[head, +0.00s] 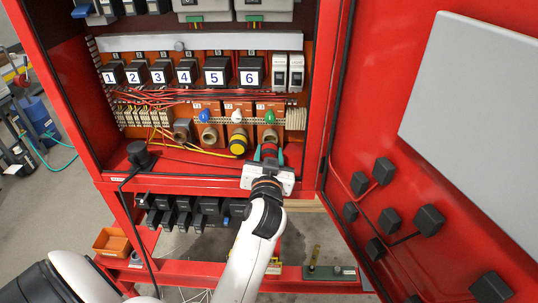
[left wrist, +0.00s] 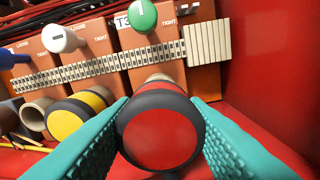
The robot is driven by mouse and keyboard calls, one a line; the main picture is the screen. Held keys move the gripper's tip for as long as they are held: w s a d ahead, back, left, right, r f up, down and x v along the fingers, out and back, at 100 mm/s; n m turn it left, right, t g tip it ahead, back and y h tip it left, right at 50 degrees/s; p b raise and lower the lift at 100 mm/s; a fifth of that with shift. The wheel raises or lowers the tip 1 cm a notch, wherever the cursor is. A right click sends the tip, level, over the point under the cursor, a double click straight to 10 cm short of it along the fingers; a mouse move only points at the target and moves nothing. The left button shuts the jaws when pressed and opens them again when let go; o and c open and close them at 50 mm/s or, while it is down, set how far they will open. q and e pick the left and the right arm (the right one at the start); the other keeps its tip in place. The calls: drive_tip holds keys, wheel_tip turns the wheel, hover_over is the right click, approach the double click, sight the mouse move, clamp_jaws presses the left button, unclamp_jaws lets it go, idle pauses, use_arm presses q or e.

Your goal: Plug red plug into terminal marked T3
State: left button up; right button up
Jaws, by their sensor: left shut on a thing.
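The red plug (left wrist: 160,138), with a dark rim, is held between the teal fingers of my left gripper (head: 268,158). Its round red end faces the wrist camera. In the head view the plug is mostly hidden by the gripper. The T3 terminal (left wrist: 148,38) is an orange block with a green knob (left wrist: 141,15); its label is partly covered by the knob. Its brown socket (head: 270,135) lies just beyond the plug, and a bit of its wall shows above the plug in the wrist view. I cannot tell whether plug and socket touch. My right gripper is not in view.
A yellow plug (head: 238,143) sits in the neighbouring terminal under a white knob (head: 237,116). An open socket (head: 209,136) is under the blue knob (head: 205,115). A black object with a cable (head: 139,155) stands at the left. The red door (head: 440,200) bounds the right.

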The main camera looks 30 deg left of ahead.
use_arm(q)
drive_tip(key=shift+x, duration=1.75)
idle(0.3)
drive_tip(key=o, duration=1)
drive_tip(key=shift+o, duration=0.2)
